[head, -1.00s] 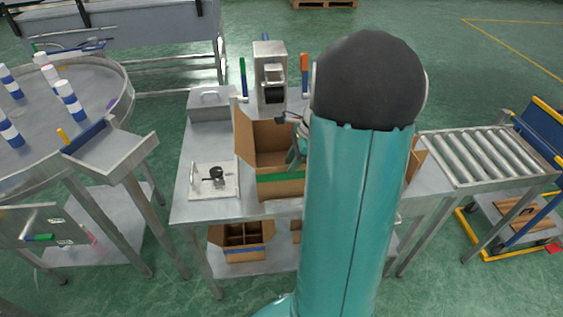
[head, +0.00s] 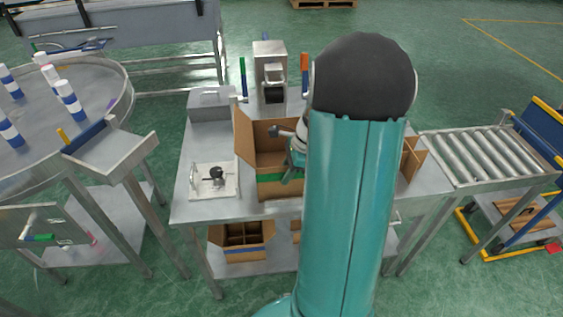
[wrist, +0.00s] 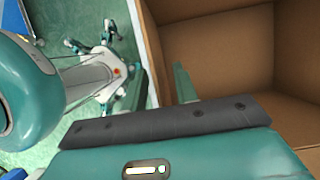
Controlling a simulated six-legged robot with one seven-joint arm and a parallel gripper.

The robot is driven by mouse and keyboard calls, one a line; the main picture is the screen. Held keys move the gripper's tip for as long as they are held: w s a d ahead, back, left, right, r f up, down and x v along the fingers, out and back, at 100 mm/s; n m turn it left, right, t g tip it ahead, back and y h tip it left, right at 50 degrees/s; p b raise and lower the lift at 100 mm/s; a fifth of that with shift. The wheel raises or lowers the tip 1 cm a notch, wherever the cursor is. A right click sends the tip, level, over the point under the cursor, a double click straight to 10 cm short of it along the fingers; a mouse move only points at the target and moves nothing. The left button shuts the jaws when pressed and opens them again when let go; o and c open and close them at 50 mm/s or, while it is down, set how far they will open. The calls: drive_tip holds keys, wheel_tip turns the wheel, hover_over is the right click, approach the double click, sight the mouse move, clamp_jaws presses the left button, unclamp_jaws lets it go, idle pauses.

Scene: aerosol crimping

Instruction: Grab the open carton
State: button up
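The open carton (head: 281,187) is a brown cardboard box with a green band, its left flap raised, standing on the metal bench. My arm hides its right side in the head view. My gripper (head: 291,177) is teal and points down at the carton's front wall, right of its middle. In the wrist view the carton's brown inside (wrist: 235,55) fills the upper right. One teal finger (wrist: 183,84) shows against the carton's inner side. The other finger is not clearly seen, so whether they grip the wall cannot be told.
A roller conveyor (head: 490,158) joins on the right. A divided carton (head: 240,252) sits on the lower shelf. A round table (head: 100,110) with bottles is at left.

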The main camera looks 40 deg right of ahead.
clamp_jaws()
idle(1.5)
